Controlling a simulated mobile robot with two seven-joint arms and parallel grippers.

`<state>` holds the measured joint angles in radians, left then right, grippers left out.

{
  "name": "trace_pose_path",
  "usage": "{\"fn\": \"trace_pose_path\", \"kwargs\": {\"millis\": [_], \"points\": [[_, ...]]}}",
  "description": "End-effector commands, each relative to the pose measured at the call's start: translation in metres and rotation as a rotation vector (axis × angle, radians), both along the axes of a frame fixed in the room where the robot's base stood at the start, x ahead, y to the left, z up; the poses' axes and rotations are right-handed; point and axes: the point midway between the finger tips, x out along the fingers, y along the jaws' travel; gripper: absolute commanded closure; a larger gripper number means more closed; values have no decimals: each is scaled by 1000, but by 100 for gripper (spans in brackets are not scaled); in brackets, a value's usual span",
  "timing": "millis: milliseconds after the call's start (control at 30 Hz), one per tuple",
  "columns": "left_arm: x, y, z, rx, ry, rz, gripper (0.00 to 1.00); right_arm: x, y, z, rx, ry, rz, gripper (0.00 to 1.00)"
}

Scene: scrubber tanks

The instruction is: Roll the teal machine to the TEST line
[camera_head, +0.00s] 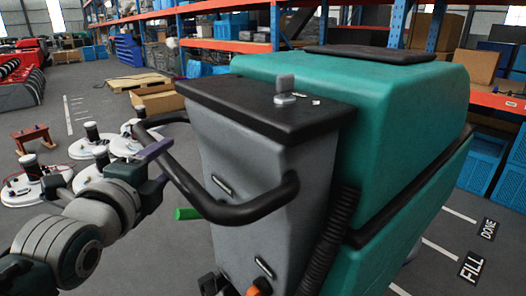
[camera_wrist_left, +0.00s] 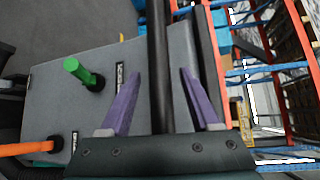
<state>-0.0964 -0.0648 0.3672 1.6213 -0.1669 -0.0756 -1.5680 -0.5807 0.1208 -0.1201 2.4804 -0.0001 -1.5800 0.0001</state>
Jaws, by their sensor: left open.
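The teal machine (camera_head: 400,95) fills the middle and right of the head view, with a grey rear panel (camera_head: 265,165) and a black bar handle (camera_head: 245,208) curving out from it. My left gripper (camera_head: 158,152) is at the handle's left part. In the left wrist view its two purple fingers (camera_wrist_left: 160,85) stand apart on either side of the black handle bar (camera_wrist_left: 158,50), with gaps showing between bar and fingers. My right gripper is not in view. No line marked TEST can be seen.
Floor lines marked FILL (camera_head: 471,268) and DONE (camera_head: 488,229) lie right of the machine. A green lever (camera_head: 187,213) and an orange one (camera_wrist_left: 30,147) stick out from the panel. Round white floor machines (camera_head: 38,185) stand at left. Shelves with blue crates (camera_head: 483,160) are behind.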

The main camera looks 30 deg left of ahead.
Motion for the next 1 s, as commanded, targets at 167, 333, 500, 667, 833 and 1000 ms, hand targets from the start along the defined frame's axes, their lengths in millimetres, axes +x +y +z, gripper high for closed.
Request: {"fn": "trace_pose_path", "kwargs": {"millis": [167,333,500,667,833,1000], "points": [[11,5,-2,1,0,1,37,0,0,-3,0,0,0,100],[12,5,-2,1,1,1,37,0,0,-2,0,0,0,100],[12,5,-2,0,1,0,47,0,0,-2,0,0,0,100],[11,5,-2,0,1,0,65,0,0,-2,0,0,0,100],[11,5,-2,0,1,0,84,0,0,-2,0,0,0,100],[11,5,-2,0,1,0,100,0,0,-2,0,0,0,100]]}}
